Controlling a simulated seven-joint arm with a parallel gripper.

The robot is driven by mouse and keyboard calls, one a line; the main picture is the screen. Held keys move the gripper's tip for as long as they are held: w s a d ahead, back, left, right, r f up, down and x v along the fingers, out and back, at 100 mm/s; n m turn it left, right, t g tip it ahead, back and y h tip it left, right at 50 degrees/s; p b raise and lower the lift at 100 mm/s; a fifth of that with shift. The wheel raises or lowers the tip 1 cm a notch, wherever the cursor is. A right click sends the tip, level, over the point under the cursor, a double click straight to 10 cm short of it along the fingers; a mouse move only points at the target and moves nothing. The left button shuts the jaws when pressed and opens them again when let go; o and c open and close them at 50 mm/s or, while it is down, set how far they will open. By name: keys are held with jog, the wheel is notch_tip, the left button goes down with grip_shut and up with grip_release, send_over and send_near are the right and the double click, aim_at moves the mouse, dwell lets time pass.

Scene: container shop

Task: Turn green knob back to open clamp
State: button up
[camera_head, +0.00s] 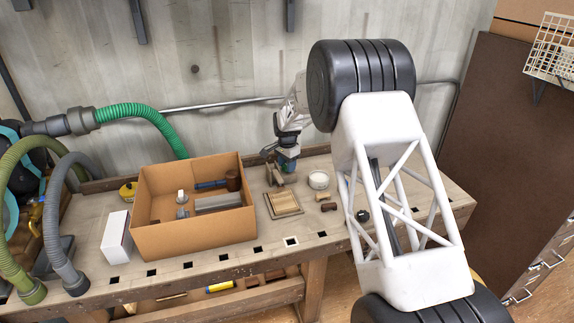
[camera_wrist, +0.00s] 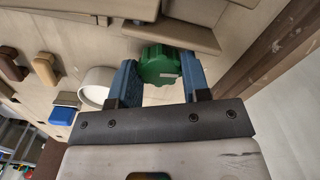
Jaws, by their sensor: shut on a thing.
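The green knob (camera_wrist: 160,65) is round with a ribbed edge. In the wrist view it sits between the two blue fingers of my gripper (camera_wrist: 161,78), which is shut on it. In the head view my gripper (camera_head: 287,163) is low at the back of the workbench, next to small wooden pieces (camera_head: 274,175). The knob cannot be made out there.
An open cardboard box (camera_head: 195,238) holding several items stands left on the workbench (camera_head: 285,250). A white box (camera_head: 116,236) is left of it. A wooden tray (camera_head: 283,204), a white round dish (camera_head: 318,180) and small blocks (camera_head: 328,207) lie near my gripper. Hoses (camera_head: 138,112) run at left.

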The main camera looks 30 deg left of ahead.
jog(key=o, duration=0.9)
jog(key=shift+o, duration=0.2)
jog(key=shift+m, duration=0.4)
jog(key=shift+m, duration=1.9)
jog(key=r, duration=0.8)
jog(key=shift+d+r, duration=0.15)
jog(key=shift+d, duration=0.1)
jog(key=s+d+r+n, duration=0.1)
jog(key=s+d+r, duration=0.1)
jog(key=d+r, duration=0.5)
jog(key=s+d+r+n, duration=0.1)
jog(key=d+r, duration=0.6)
jog(key=d, duration=0.8)
jog(key=shift+s+r+t, duration=0.3)
jog(key=shift+s+r, duration=0.1)
jog(key=shift+s, duration=0.05)
